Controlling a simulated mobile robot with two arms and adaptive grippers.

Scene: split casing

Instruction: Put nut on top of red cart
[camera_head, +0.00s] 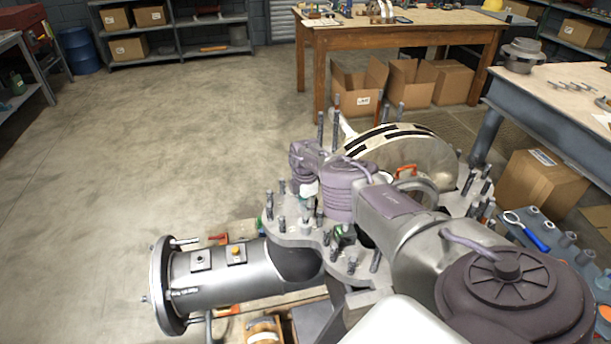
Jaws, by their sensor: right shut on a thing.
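My right arm reaches in from the lower right over the open lower half of the grey metal casing (287,238). Its gripper (344,237) shows only as a small dark part with some green, low among the studs on the casing flange. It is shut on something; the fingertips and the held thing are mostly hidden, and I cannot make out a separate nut. Dark threaded studs (375,260) stand around the flange, several close to the gripper. I cannot pick out the red cart for certain. My left gripper is not in view.
A pale rounded rotor part (405,150) stands behind my arm. A blue-grey tray (548,262) with a blue-handled tool (527,231) lies at the right. A wooden bench (400,20) and cardboard boxes (540,184) stand further off. The floor at left is clear.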

